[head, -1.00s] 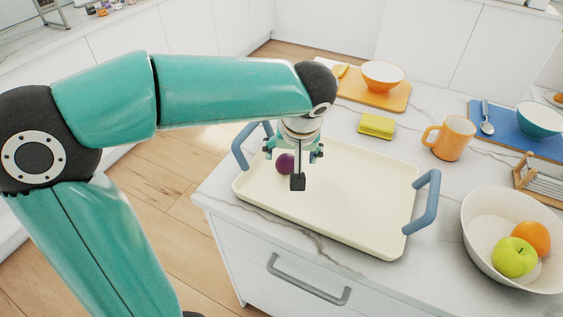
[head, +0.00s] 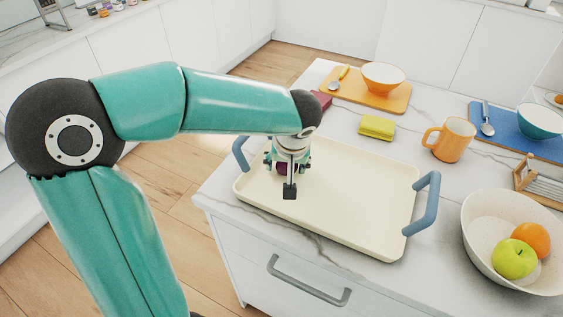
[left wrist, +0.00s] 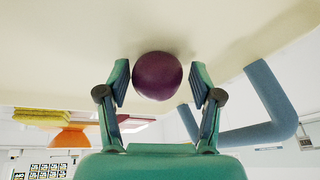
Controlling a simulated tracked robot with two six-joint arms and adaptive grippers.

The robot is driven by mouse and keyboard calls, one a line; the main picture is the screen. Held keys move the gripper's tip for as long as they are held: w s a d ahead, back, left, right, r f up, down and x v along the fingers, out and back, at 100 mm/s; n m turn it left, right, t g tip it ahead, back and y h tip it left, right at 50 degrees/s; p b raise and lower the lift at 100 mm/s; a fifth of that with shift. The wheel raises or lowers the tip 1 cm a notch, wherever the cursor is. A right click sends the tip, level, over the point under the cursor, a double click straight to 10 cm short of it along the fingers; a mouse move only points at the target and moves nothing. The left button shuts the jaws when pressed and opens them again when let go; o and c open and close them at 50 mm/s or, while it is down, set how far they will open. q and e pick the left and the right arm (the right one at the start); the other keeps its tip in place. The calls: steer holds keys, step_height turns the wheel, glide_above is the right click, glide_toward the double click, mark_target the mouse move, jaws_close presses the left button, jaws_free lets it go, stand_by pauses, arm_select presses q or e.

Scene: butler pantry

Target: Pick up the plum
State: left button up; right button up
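The dark purple plum (left wrist: 158,76) lies on the cream tray (head: 340,200) with blue handles, near its left end. In the head view the plum (head: 287,168) is mostly hidden behind my left gripper (head: 289,180). In the left wrist view my left gripper (left wrist: 160,84) is open, with one finger on each side of the plum. A small gap shows between each finger and the plum. My right gripper is not in view.
A white bowl (head: 478,235) with a green apple (head: 513,258) and an orange (head: 532,238) stands right of the tray. An orange mug (head: 452,138), a yellow sponge (head: 377,127) and an orange board (head: 392,101) with a bowl (head: 383,77) are behind it. The tray's middle is clear.

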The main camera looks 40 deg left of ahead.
arm_select(q)
steer(key=c, duration=0.8)
steer(key=shift+r, duration=0.15)
